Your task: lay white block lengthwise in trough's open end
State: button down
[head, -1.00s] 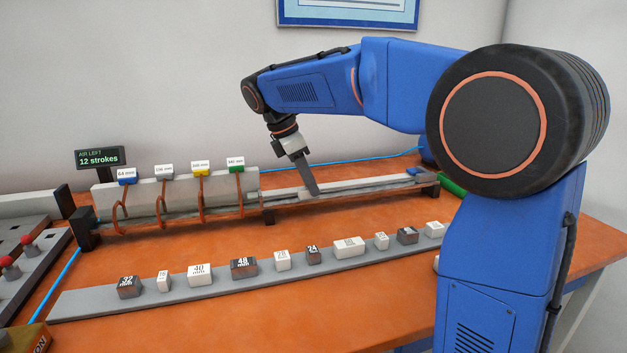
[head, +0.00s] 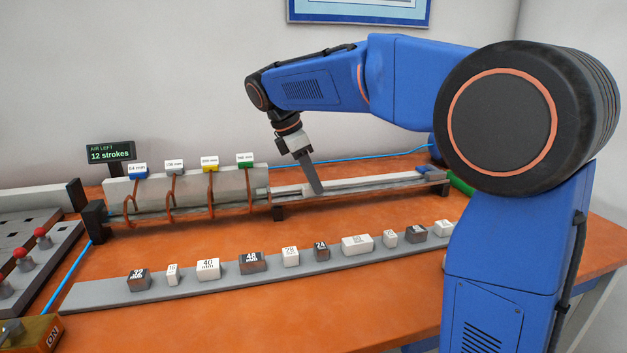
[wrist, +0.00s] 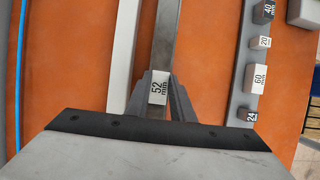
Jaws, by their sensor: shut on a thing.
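My gripper (wrist: 161,101) is shut on a white block labelled 52 mm (wrist: 158,88). In the wrist view the block lies between the fingers, over or at the near part of the grey metal trough (wrist: 165,38); I cannot tell whether it touches. In the head view my gripper (head: 319,191) points down at the trough (head: 385,183), a little right of the coils. The fingers hide the block there. The trough runs right from the coil section (head: 190,195).
A grey rack strip (head: 105,290) with several dark and white labelled blocks lies in front of the trough. A pale rail (wrist: 122,45) runs beside the trough. A display (head: 110,153) reads 12 strokes. A control panel (head: 25,260) with red knobs is at left. Orange table between is clear.

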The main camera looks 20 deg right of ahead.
jog(key=shift+f, duration=0.1)
jog(key=c, duration=1.5)
grip_release()
jog(key=shift+o, duration=0.2)
jog(key=v, duration=1.7)
jog(key=shift+a, duration=0.15)
